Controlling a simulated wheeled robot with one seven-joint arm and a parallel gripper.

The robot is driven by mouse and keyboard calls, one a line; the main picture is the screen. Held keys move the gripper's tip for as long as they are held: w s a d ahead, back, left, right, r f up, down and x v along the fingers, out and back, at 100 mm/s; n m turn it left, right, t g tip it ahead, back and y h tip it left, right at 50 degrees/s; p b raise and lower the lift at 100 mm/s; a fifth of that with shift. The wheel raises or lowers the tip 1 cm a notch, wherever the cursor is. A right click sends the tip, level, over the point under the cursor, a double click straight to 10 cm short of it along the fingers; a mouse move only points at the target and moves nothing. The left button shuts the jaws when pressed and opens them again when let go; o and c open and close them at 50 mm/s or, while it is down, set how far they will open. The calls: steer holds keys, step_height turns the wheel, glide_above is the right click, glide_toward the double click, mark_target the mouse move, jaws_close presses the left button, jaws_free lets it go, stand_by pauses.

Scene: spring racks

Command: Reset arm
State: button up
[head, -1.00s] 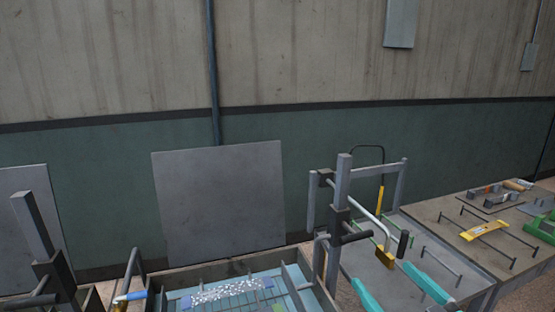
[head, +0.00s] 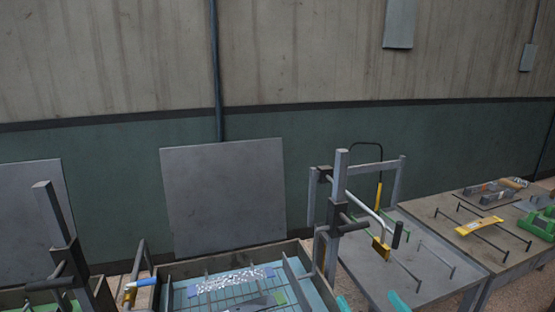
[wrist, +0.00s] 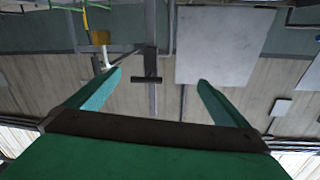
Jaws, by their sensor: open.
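My gripper (wrist: 159,82) is open and empty. Its two teal fingers are spread wide in the wrist view, with nothing between them. In the head view only the tips of the gripper (head: 371,304) show at the bottom edge, in front of the grey table (head: 415,272). The rest of my arm is out of view there. The wrist view shows the room inverted, with the wall and a grey panel (wrist: 225,45) beyond the fingers.
A blue-lined tray (head: 185,302) stands at the bottom centre. Beside it a grey post frame (head: 340,180) carries a yellow-ended tool (head: 381,248). A yellow piece (head: 478,227) lies across rods on the right table. A grey post (head: 47,215) stands at left.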

steer(key=s+a+f+m+g+h, duration=0.1)
steer(key=s+a+f+m+h, duration=0.1)
steer(key=s+a+f, duration=0.35)
steer(key=s+a+f+m+h, duration=0.1)
steer(key=s+a+f, duration=0.1)
steer(key=f, duration=0.7)
steer(key=s+a+f+m+g+h, duration=0.1)
steer(key=s+a+f+m+h, duration=0.1)
steer(key=s+a+f, duration=0.35)
steer(key=s+a+n, duration=0.2)
steer(key=s+a, duration=0.2)
steer(key=s, duration=0.8)
steer(key=s+a+f+n+y, duration=0.1)
steer(key=s+a, duration=0.4)
steer(key=s, duration=0.6)
steer(key=shift+s+f+n+y, duration=0.3)
steer(key=shift+s+n, duration=0.1)
steer(key=shift+n, duration=0.3)
